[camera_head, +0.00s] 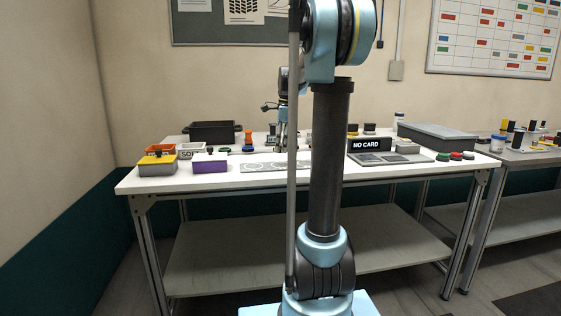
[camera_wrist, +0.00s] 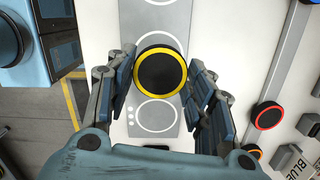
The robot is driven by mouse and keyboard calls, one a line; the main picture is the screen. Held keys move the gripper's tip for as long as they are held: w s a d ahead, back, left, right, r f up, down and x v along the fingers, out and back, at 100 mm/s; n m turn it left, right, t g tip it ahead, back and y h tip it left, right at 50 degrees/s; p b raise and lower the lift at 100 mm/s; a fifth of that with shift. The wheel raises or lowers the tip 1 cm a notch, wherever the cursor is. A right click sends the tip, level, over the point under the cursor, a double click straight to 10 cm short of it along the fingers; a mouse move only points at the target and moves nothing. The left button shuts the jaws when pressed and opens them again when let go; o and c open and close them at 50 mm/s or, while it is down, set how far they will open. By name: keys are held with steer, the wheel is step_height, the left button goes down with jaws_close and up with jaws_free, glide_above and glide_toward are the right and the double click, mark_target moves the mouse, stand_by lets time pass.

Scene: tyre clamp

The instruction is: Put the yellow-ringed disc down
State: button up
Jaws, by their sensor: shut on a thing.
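The yellow-ringed disc (camera_wrist: 160,72) is black with a bright yellow rim. In the wrist view it sits between the two fingers of my gripper (camera_wrist: 160,76), which is shut on it. Below it is a grey plate (camera_wrist: 172,31) with white circle outlines; it also shows in the head view (camera_head: 248,167). The disc appears over the plate's middle, with one outline showing on the near side and part of another at the far side. Whether it touches the plate I cannot tell. In the head view my gripper (camera_head: 281,147) is small above the table and the disc is not distinguishable.
A red-ringed disc (camera_wrist: 268,115) lies right of the plate in the wrist view. In the head view, a purple box (camera_head: 210,167) and a yellow-topped grey box (camera_head: 158,168) stand left, a NO CARD sign (camera_head: 369,144) right. A dark crate (camera_head: 212,131) is behind.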

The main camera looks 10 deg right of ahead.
mark_target(281, 164)
steer(key=shift+f, duration=2.8)
steer(key=shift+f, duration=0.1)
steer(key=o, duration=1.1)
steer(key=shift+c, duration=0.2)
steer(key=r, duration=0.4)
steer(key=d+r, duration=0.1)
steer(key=r, duration=0.7)
steer(key=shift+s+d+r, duration=0.1)
steer(key=shift+s+d, duration=0.05)
steer(key=shift+d, duration=0.1)
steer(key=s+a+f+n, duration=0.1)
steer(key=s+f+n, duration=0.3)
steer(key=s, duration=0.3)
steer(key=s+f+n+t, duration=0.1)
steer(key=s+f+n, duration=0.25)
steer(key=s, duration=0.35)
steer(key=s+a+f+n, duration=0.1)
steer(key=s+f+n, duration=0.25)
steer(key=s, duration=0.35)
steer(key=s+f+n+t+h, duration=0.1)
steer(key=s+f+n, duration=0.8)
steer(key=s+f, duration=0.4)
step_height(281, 164, down, 4)
steer(key=shift+s+r+n, duration=0.1)
steer(key=shift+s+n, duration=0.2)
